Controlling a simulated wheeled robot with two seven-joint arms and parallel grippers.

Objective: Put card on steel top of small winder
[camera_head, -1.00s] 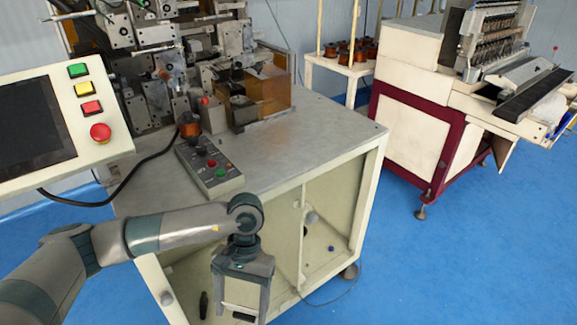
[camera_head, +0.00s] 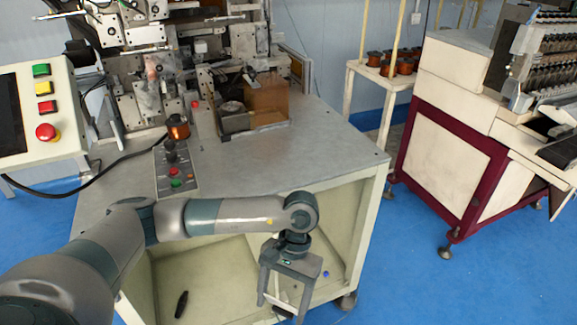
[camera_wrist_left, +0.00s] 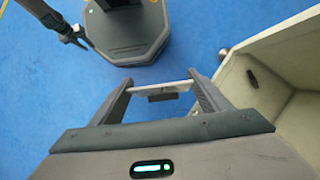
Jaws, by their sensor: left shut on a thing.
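The small winder stands on a cream cabinet with a grey steel top (camera_head: 300,150). Its front right part is bare. My left gripper (camera_head: 281,306) hangs in front of the cabinet, below the level of the top, pointing down. It is shut on the card, which shows as a thin pale strip (camera_head: 279,302) between the fingers. In the left wrist view the card (camera_wrist_left: 172,85) spans the two fingers of the left gripper (camera_wrist_left: 162,91), with a small dark patch on it.
A button box (camera_head: 175,178) and a copper coil (camera_head: 177,127) are on the left of the top. A control panel (camera_head: 40,110) stands at far left. A maroon and cream machine (camera_head: 455,160) stands at right, with blue floor (camera_head: 400,280) between.

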